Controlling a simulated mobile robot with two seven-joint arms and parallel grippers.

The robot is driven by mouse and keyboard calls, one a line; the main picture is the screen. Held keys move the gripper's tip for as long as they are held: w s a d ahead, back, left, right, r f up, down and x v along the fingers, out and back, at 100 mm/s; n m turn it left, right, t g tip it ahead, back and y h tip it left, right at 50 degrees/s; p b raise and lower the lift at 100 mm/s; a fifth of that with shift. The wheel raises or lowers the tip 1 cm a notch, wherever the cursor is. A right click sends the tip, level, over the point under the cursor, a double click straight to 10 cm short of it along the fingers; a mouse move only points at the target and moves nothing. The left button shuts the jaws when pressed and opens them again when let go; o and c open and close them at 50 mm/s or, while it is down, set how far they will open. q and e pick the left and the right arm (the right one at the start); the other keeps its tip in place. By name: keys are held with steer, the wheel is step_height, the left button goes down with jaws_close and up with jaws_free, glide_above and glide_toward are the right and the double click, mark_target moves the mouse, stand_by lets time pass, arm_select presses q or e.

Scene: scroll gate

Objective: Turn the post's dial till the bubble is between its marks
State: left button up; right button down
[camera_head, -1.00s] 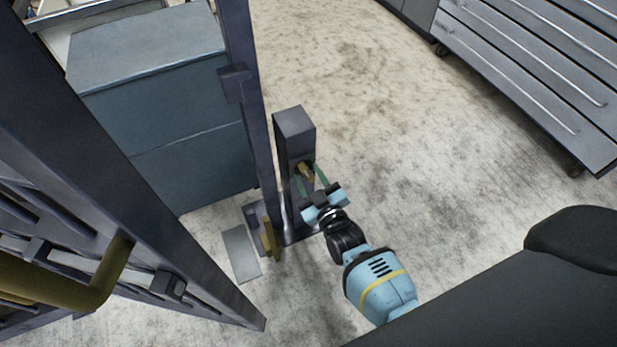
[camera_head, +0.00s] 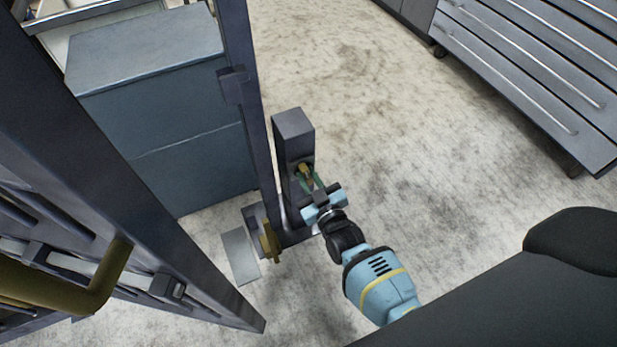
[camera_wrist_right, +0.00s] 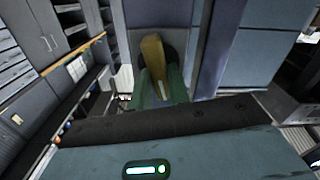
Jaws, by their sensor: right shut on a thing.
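The dark grey post (camera_head: 295,128) stands upright on the floor right of the gate frame. Its dial's brass grip (camera_head: 304,169) is on the face towards my right arm. My right gripper (camera_head: 309,180) is at the dial, its green fingers shut on the brass grip. In the right wrist view, the brass grip (camera_wrist_right: 153,54) stands up tilted between the green fingers (camera_wrist_right: 160,90), in front of a dark round part of the post. I cannot make out the bubble or its marks in either view. My left gripper is not in view.
A barred gate (camera_head: 170,250) with a brass handle (camera_head: 108,275) fills the left side. A brass piece (camera_head: 269,241) stands by the post's foot, beside a flat grey plate (camera_head: 240,255). A blue-grey cabinet (camera_head: 165,130) stands behind. The floor (camera_head: 420,170) right of the post is clear.

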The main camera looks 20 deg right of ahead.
stand_by(0.3)
steer(key=c, duration=1.3)
jaws_free()
steer(key=shift+c, duration=0.2)
steer(key=shift+s, duration=0.15)
steer(key=s+p, duration=0.2)
steer(key=s, duration=0.5)
steer(key=shift+s+d, duration=0.15)
steer(key=shift+s, duration=0.1)
